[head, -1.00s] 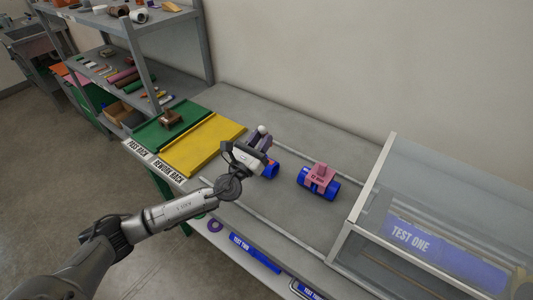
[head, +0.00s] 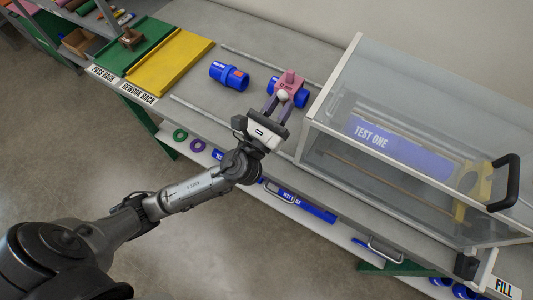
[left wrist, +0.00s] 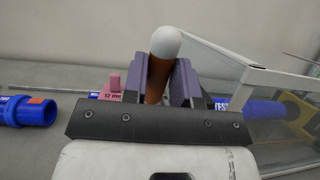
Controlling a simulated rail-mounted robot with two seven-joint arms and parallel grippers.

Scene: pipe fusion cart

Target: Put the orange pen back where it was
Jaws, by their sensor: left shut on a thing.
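My left gripper (head: 276,106) is shut on the orange pen (left wrist: 155,80), which shows between the fingers in the left wrist view with its white rounded end (left wrist: 165,42) up. In the head view only that white end (head: 283,95) stands out clearly. The gripper is above the bench, just in front of a pink block (head: 289,78) sitting on a blue pipe piece (head: 302,98). The pink block also shows behind the fingers in the left wrist view (left wrist: 113,92). I cannot tell whether the pen touches it. My right gripper is out of view.
Another blue pipe piece (head: 229,75) with an orange patch lies to the left. Yellow (head: 170,68) and green (head: 140,45) trays are at the far left. Bare bench (head: 205,98) lies between.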

